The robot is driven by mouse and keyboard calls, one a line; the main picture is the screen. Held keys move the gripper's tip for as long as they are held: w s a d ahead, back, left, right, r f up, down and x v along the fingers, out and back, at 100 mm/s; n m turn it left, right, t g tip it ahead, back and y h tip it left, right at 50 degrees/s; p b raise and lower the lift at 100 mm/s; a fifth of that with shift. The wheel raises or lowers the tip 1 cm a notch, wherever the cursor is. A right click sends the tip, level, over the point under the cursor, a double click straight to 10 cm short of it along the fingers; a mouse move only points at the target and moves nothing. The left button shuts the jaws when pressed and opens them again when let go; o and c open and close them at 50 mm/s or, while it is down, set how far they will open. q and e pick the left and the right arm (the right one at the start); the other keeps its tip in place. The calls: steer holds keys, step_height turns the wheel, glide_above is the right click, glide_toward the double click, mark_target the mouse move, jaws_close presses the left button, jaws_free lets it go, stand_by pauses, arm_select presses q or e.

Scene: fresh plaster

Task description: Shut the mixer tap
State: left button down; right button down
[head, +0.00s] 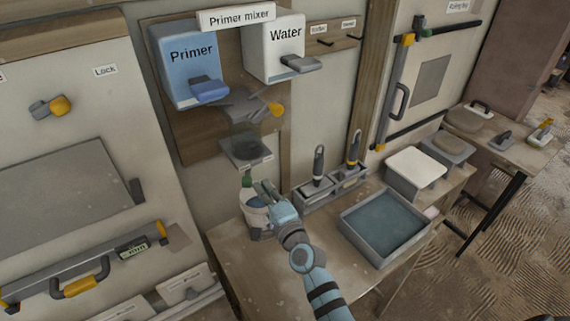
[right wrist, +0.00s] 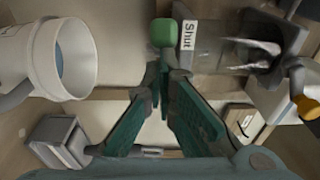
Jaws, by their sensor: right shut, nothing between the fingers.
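The mixer tap has a green knob (head: 247,178) under the small grey mixing vessel (head: 246,151) on the primer mixer. The knob (right wrist: 163,32) is also in the right wrist view, just beyond my fingertips, beside a label reading "Shut" (right wrist: 188,35). My right gripper (head: 262,187) has its fingers together and empty, close by the knob. In the right wrist view the fingertips (right wrist: 163,78) overlap the knob's lower stem; I cannot tell whether they touch. A white bucket (head: 254,217) stands below the tap, with something bluish inside. My left gripper is out of view.
The blue Primer tank (head: 184,65) and white Water tank (head: 273,48) hang above, with a yellow-tipped lever (head: 275,109) below them. Brushes in grey holders (head: 316,191) and a grey water tray (head: 386,227) sit right of the bucket on the bench.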

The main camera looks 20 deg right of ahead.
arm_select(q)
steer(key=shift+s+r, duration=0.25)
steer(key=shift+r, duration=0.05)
arm_select(e)
steer(key=shift+a+f, duration=0.1)
steer(key=shift+a, duration=0.25)
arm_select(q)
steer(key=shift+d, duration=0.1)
arm_select(e)
steer(key=shift+d, duration=0.1)
